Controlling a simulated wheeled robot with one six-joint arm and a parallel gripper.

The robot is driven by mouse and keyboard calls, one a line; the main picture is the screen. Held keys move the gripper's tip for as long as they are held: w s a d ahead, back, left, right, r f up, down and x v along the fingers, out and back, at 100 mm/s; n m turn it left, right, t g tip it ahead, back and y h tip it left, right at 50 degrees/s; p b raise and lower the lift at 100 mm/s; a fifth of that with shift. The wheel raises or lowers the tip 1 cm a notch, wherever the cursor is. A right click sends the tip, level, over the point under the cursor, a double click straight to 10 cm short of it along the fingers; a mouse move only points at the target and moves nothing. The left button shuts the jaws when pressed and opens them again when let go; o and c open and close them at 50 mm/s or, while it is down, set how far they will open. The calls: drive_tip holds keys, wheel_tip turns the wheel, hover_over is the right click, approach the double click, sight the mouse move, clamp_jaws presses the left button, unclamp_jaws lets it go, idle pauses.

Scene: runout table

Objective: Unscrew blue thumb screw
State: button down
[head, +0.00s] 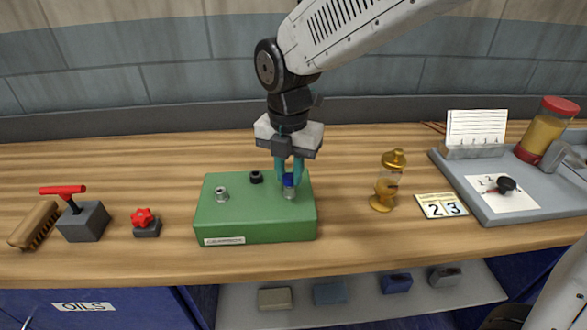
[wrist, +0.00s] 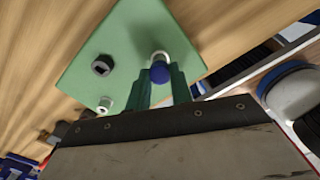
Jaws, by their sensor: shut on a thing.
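The blue thumb screw (head: 289,180) stands at the right of the top of the green gearbox block (head: 254,231). It sits over a silver collar (head: 290,194). My gripper (head: 289,175) points straight down and its teal fingers are shut on the blue screw. The wrist view shows the blue screw head (wrist: 159,73) between the ends of the green fingers (wrist: 160,82). I cannot tell how far the screw is threaded in. A silver fitting (head: 221,194) and a black plug (head: 256,177) are also on the block.
A red star knob (head: 144,217), a red-handled valve (head: 66,192) and a brush (head: 34,225) lie left. A brass oiler (head: 389,181), a number card (head: 441,205) and a grey tray (head: 531,213) stand right. Bare wood lies between.

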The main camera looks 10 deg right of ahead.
drive_tip(key=shift+n, duration=1.2)
drive_tip(key=c, duration=1.3)
unclamp_jaws()
